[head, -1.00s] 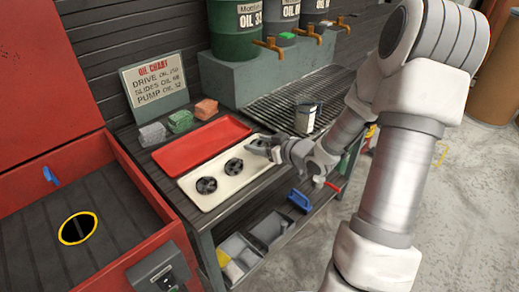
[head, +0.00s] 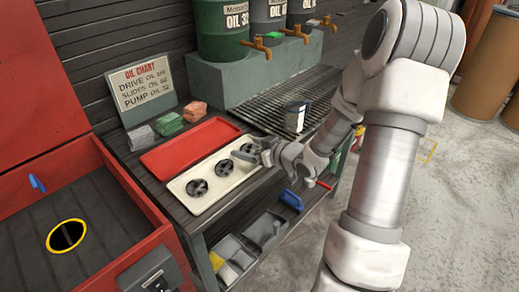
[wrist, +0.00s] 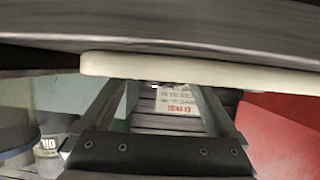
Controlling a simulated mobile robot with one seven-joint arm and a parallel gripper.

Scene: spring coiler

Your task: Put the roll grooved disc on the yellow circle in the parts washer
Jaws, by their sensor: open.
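Three dark round discs lie in a row on a cream tray (head: 209,178): a near disc (head: 197,188), a middle disc (head: 224,168) and a far disc (head: 249,150). They are too small to tell which is the roll grooved one. My gripper (head: 263,151) is open beside the far disc, at the tray's right end, partly overlapping it in view. In the wrist view my open fingers (wrist: 157,103) have nothing visible between them, and the tray's edge crosses above. The yellow circle (head: 51,245) rings a dark hole in the red parts washer (head: 128,190) at left.
A red tray (head: 190,146) lies behind the cream one. An oil chart sign (head: 140,88), coloured blocks (head: 168,122) and a metal jug (head: 296,116) stand on the bench. Oil drums (head: 222,32) with taps stand behind. Bins (head: 265,228) sit on the shelf below.

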